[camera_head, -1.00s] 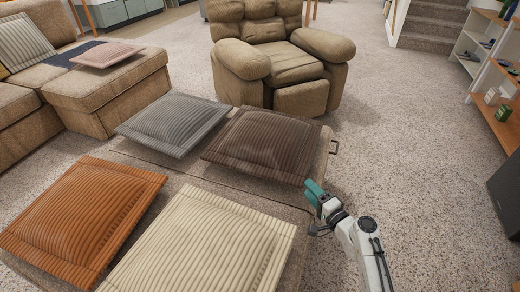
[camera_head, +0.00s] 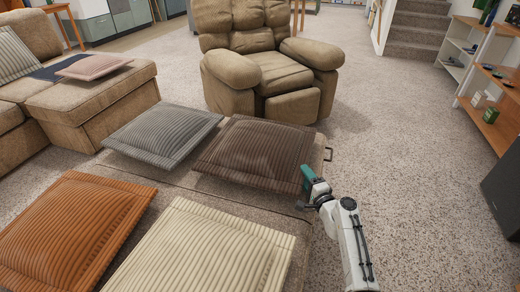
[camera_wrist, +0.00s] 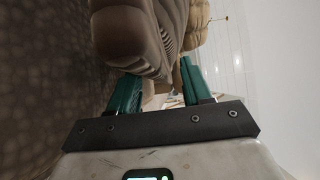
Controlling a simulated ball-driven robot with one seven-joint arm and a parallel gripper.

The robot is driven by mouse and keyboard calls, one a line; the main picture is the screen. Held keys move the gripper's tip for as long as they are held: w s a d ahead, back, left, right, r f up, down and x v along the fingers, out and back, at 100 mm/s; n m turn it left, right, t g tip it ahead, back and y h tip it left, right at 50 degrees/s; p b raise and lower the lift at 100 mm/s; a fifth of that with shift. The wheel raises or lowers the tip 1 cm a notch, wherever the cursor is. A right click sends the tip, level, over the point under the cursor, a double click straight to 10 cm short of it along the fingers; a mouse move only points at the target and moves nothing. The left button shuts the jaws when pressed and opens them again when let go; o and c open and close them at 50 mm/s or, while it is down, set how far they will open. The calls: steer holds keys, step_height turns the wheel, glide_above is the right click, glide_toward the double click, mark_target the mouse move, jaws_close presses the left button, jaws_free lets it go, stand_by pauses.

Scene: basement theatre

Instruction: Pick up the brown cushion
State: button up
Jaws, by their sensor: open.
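The brown cushion (camera_head: 258,152), dark and ribbed, lies flat on the far right of the ottoman (camera_head: 262,210). My gripper (camera_head: 308,180) is at the cushion's right edge, its teal fingers close to the near right corner. In the wrist view, the teal fingers of my gripper (camera_wrist: 160,85) are apart. A ribbed brown edge of the brown cushion (camera_wrist: 130,40) shows at their tips and partly covers the left finger. I cannot tell whether the fingers touch it.
A grey cushion (camera_head: 162,134), an orange cushion (camera_head: 68,228) and a cream cushion (camera_head: 200,255) share the ottoman. A tan armchair (camera_head: 268,70) stands behind it, a sofa (camera_head: 95,100) at left. Shelves (camera_head: 495,110) and a dark box (camera_head: 505,195) stand right. Carpet between is clear.

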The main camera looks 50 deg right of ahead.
steer(key=shift+x, duration=0.9)
jaws_close()
